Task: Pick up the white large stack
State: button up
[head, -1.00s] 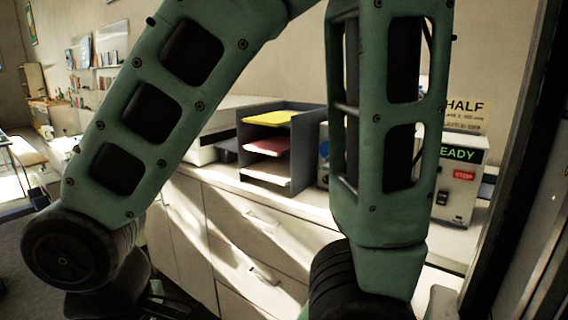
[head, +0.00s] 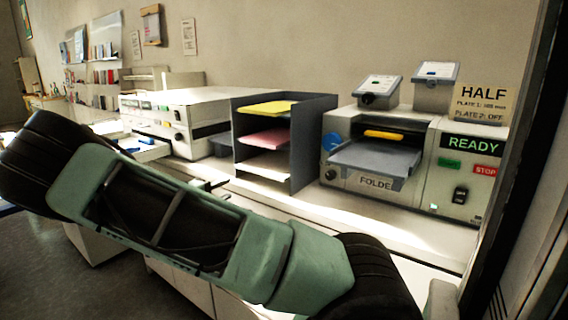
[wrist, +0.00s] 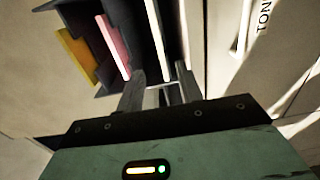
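The white stack (head: 268,165) lies on the lowest shelf of a dark grey organizer (head: 312,140) on the counter. Pink (head: 268,138) and yellow (head: 270,108) stacks lie on the shelves above it. In the wrist view the organizer is turned on its side, with the white stack (wrist: 157,28) right of the pink stack (wrist: 113,45) and yellow stack (wrist: 76,57). My gripper (wrist: 160,78) is open, its two fingers apart and pointing toward the white stack's edge. I cannot tell whether they touch anything. In the head view my arm hides most of the gripper.
A folder machine (head: 375,180) with a READY display stands right of the organizer. A white machine (head: 175,120) stands to its left. A dark frame edge is at the far right. The counter front beneath my arm is partly hidden.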

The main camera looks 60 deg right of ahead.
aim_at(257, 172)
jog(key=d+p, duration=0.1)
jog(key=d, duration=0.3)
jog(key=d+p, duration=0.1)
jog(key=d, duration=0.2)
jog(key=s+d+p, duration=0.1)
jog(key=d, duration=0.3)
jog(key=shift+s+d+r, duration=0.1)
jog(key=shift+d+r, duration=0.1)
jog(key=shift+d, duration=0.1)
jog(key=d+p, duration=0.2)
jog(key=d, duration=0.1)
jog(key=d+p, duration=0.1)
jog(key=shift+s+d, duration=0.25)
jog(key=shift+s, duration=0.1)
jog(key=shift+d+f, duration=0.1)
jog(key=shift+d, duration=0.55)
grip_shut()
